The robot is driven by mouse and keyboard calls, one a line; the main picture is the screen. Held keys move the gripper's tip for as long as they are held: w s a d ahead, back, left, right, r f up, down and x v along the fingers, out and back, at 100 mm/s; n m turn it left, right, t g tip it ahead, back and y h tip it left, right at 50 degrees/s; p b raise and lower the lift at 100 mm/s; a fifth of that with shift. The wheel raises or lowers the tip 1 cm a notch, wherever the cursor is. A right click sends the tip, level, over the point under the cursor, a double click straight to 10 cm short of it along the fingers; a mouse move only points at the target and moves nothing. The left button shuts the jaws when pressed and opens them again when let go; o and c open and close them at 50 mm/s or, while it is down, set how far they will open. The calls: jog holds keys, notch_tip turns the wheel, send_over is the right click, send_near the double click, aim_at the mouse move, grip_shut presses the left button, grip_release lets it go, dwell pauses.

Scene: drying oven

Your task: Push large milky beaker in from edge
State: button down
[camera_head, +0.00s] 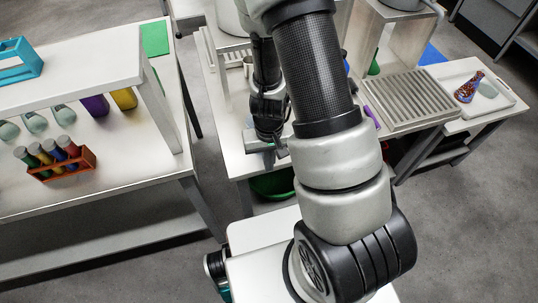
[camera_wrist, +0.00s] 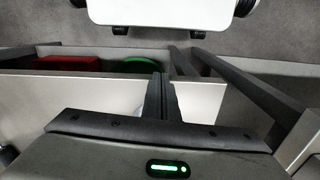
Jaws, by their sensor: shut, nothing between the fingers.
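My gripper (camera_head: 268,158) is low at the near edge of the middle table in the head view. In the wrist view its two dark fingers (camera_wrist: 162,97) are together, with nothing seen between them, over the white tabletop (camera_wrist: 95,94) close to its edge. I cannot make out the large milky beaker for certain in either view. My arm hides much of the middle table in the head view.
A green basin (camera_head: 272,183) sits below the table edge, beside a red item (camera_wrist: 66,63). A slotted metal tray (camera_head: 408,98) and a flask (camera_head: 468,88) are at right. An orange tube rack (camera_head: 62,165) stands on the left table, across a floor gap.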

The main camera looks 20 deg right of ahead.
aim_at(249, 121)
jog(key=shift+w+d+r, duration=0.1)
jog(key=shift+w+r, duration=0.05)
jog(key=shift+w, duration=0.85)
jog(key=shift+w+d+r, duration=0.1)
jog(key=shift+w, duration=0.85)
jog(key=shift+w, duration=0.35)
jog(key=w, duration=0.6)
jog(key=w+d, duration=0.1)
jog(key=w, duration=0.3)
jog(key=shift+s, duration=0.1)
jog(key=shift+s, duration=0.15)
